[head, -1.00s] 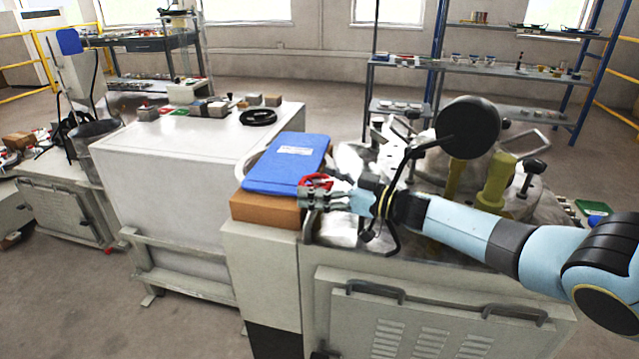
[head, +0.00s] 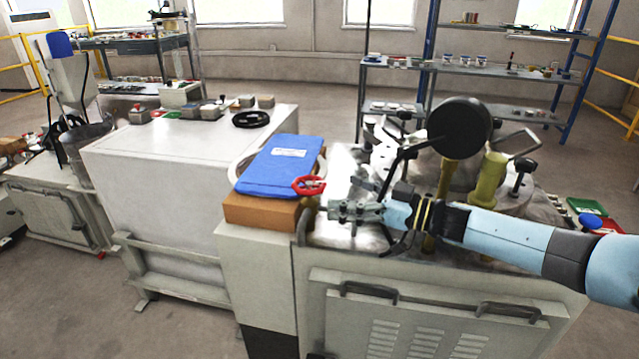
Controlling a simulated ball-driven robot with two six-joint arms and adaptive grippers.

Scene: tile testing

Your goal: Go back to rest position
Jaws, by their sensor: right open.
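My right gripper (head: 340,207) is open and empty in the head view. Its arm comes in from the right, above the metal top of the grey machine. The fingers point left, a little to the right of a red-handled tool (head: 309,186) and apart from it. The red tool lies at the right edge of a blue flat case (head: 281,166), which sits on a brown block (head: 262,212) at the machine's left corner. My left gripper is not in view.
The grey machine (head: 440,317) carries a black round knob (head: 461,128) and yellow-green posts (head: 487,180) close to my right arm. A white cabinet (head: 160,190) stands to the left with small items on top. Blue-framed shelves (head: 480,68) stand behind.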

